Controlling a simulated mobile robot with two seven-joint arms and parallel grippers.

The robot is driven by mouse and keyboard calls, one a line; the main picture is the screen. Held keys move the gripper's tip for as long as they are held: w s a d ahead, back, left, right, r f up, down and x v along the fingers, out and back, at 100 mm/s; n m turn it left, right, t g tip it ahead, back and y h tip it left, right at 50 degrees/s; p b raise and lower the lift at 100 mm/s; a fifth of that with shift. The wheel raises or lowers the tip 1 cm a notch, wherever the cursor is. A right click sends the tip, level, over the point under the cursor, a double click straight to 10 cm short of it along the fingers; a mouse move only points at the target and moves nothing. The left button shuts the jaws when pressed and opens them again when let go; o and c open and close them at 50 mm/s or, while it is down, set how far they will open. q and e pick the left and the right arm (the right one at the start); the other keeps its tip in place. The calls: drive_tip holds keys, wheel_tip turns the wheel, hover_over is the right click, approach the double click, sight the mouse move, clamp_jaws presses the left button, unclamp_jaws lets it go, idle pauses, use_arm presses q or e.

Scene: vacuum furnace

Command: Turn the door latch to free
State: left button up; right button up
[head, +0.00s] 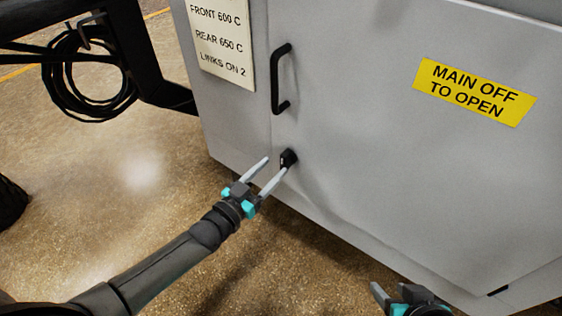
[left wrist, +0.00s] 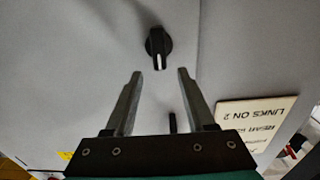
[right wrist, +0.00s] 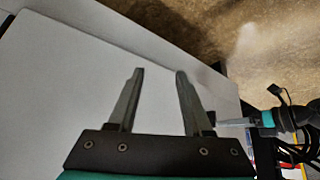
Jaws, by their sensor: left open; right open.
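The door latch is a small black knob (head: 289,158) low on the grey cabinet door (head: 380,140), below the black bar handle (head: 281,78). In the left wrist view the knob (left wrist: 158,45) is round with a raised grip and a white mark, just beyond my fingertips. My left gripper (head: 268,168) is open, its fingers pointing at the knob with one finger near it in the head view; no contact is clear. My right gripper (head: 390,290) is open and empty at the bottom of the head view, in front of the door's lower part.
A white sign (head: 222,42) reads FRONT 600 C, REAR 650 C, LINKS ON 2. A yellow label (head: 474,91) reads MAIN OFF TO OPEN. A black cable coil (head: 85,85) hangs on a dark frame at left. The speckled floor (head: 150,160) is clear left of the cabinet.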

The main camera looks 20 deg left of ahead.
sight(282, 159)
use_arm(q)
drive_tip(key=shift+b+x, duration=0.55)
drive_tip(key=shift+x, duration=0.8)
drive_tip(key=shift+b+x, duration=0.45)
drive_tip(key=shift+x, duration=0.6)
use_arm(e)
drive_tip(key=shift+w+a+t+y, duration=0.35)
drive_tip(key=shift+w+a+t, duration=0.15)
drive_tip(key=shift+a+t, duration=0.2)
drive_tip(key=shift+w+a+t+y, duration=0.4)
drive_tip(key=shift+w+a+t, duration=0.15)
drive_tip(key=shift+a, duration=0.25)
drive_tip(key=shift+w+a+t+y, duration=0.35)
drive_tip(key=shift+w+a+t, duration=0.1)
drive_tip(key=shift+a+t, duration=0.25)
use_arm(q)
drive_tip(key=shift+c, duration=0.3)
clamp_jaws()
